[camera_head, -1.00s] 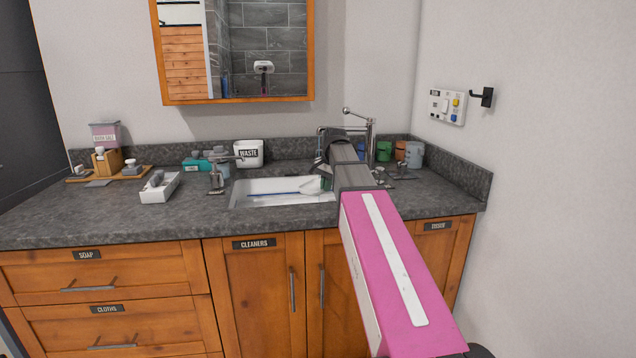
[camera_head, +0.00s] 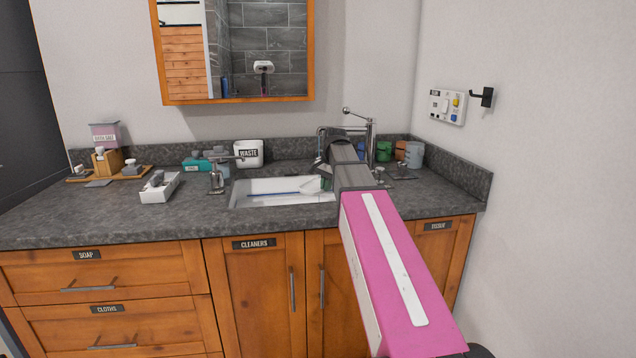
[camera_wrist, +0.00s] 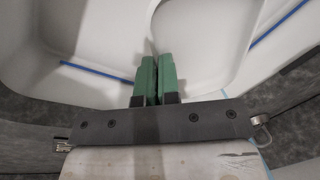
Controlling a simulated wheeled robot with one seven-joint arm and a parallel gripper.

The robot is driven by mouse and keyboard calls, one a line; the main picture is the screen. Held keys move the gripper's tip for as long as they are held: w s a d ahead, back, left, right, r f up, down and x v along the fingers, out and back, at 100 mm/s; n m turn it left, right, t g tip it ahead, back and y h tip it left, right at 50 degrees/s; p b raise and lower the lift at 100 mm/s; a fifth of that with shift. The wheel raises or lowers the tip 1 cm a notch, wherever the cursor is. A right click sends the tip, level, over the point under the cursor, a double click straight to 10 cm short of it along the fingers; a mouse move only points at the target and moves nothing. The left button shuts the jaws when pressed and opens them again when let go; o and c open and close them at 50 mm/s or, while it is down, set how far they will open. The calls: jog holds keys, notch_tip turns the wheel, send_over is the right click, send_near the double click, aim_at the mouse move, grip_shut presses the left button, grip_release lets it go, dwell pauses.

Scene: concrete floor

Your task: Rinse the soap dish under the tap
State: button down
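My gripper (camera_wrist: 157,80) has green fingers close together over the sink basin. They pinch the edge of a white, rounded, hollow piece, which looks like the soap dish (camera_wrist: 205,40). It covers part of the basin's blue line. The white sink (camera_head: 250,187) is set into the dark counter. The chrome tap (camera_head: 370,140) stands behind my arm. No water stream can be made out.
A white tray (camera_head: 154,195) with items and a chrome dispenser (camera_head: 216,180) stand left of the sink. A white waste bin (camera_head: 248,160) is behind it. Cups (camera_head: 414,155) stand at the back right, near the wall. The counter's front left is clear.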

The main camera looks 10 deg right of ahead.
jog(key=s+a+r, duration=0.1)
jog(key=s+r, duration=0.3)
jog(key=s, duration=0.1)
jog(key=shift+a, duration=0.2)
dwell(0.6)
dwell(0.4)
